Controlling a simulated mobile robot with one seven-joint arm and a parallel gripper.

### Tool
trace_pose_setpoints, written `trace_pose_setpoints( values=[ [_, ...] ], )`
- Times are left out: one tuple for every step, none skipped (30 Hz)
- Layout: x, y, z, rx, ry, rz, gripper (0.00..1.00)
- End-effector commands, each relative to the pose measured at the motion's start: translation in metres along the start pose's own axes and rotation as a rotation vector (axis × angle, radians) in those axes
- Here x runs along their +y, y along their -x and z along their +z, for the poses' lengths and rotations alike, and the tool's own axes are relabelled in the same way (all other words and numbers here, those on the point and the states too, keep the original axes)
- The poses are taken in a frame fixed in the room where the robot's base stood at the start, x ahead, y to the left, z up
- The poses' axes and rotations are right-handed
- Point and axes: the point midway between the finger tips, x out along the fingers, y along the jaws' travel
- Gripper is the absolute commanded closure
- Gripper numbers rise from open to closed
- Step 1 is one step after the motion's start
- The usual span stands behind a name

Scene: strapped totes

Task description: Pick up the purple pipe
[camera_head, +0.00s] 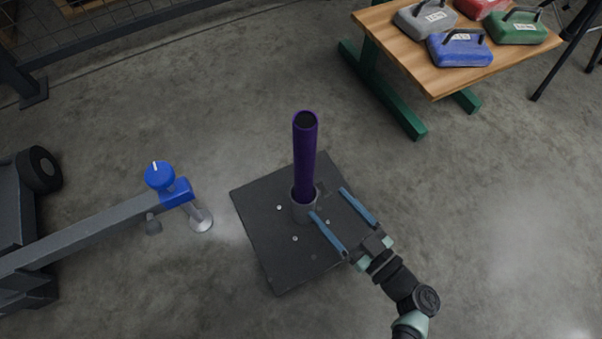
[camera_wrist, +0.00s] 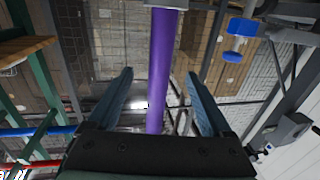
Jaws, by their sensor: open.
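The purple pipe (camera_head: 306,158) stands upright in a grey round socket (camera_head: 304,205) on a dark square base plate (camera_head: 275,245) on the floor. Its hollow top end faces up. My gripper (camera_head: 328,211) is open and empty, at the right of the pipe in the head view, with its two blue fingers pointing toward the pipe. In the wrist view the pipe (camera_wrist: 162,70) runs through the space between the two open fingers (camera_wrist: 157,85). I cannot tell how far it lies beyond the fingertips. No contact is visible.
A wooden table (camera_head: 400,62) with green legs carries several weights, including a blue one (camera_head: 460,48), at the upper right. A grey trailer bar (camera_head: 90,232) with a blue jack (camera_head: 168,182) lies at the left. The floor around the plate is clear.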

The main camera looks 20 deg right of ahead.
Motion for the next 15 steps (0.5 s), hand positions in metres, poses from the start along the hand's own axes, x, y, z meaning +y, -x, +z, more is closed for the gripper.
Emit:
trace_pose_setpoints(
  values=[
    [-0.001, -0.004, 0.004, 0.003, 0.001, 0.000, 0.16],
    [-0.001, -0.007, 0.004, 0.004, 0.001, 0.000, 0.16],
    [-0.001, -0.014, 0.004, 0.004, 0.002, -0.002, 0.16],
    [-0.001, -0.020, 0.004, 0.005, 0.003, -0.002, 0.16],
    [-0.002, -0.026, 0.004, 0.005, 0.003, -0.003, 0.16],
    [-0.001, -0.034, 0.004, 0.004, 0.002, -0.002, 0.16],
    [-0.001, -0.040, 0.004, 0.004, 0.003, -0.003, 0.16],
    [-0.001, -0.045, 0.004, 0.004, 0.003, -0.003, 0.16],
    [-0.001, -0.052, 0.004, 0.004, 0.002, -0.002, 0.16],
    [-0.001, -0.057, 0.004, 0.004, 0.001, -0.002, 0.16],
    [-0.001, -0.062, 0.003, 0.004, 0.001, -0.002, 0.16],
    [-0.001, -0.066, 0.003, 0.003, 0.001, -0.001, 0.16],
    [-0.001, -0.069, 0.003, 0.003, 0.001, -0.001, 0.16],
    [-0.001, -0.071, 0.002, 0.002, 0.001, 0.000, 0.16],
    [-0.001, -0.073, 0.002, 0.002, 0.001, 0.001, 0.16]
  ],
)
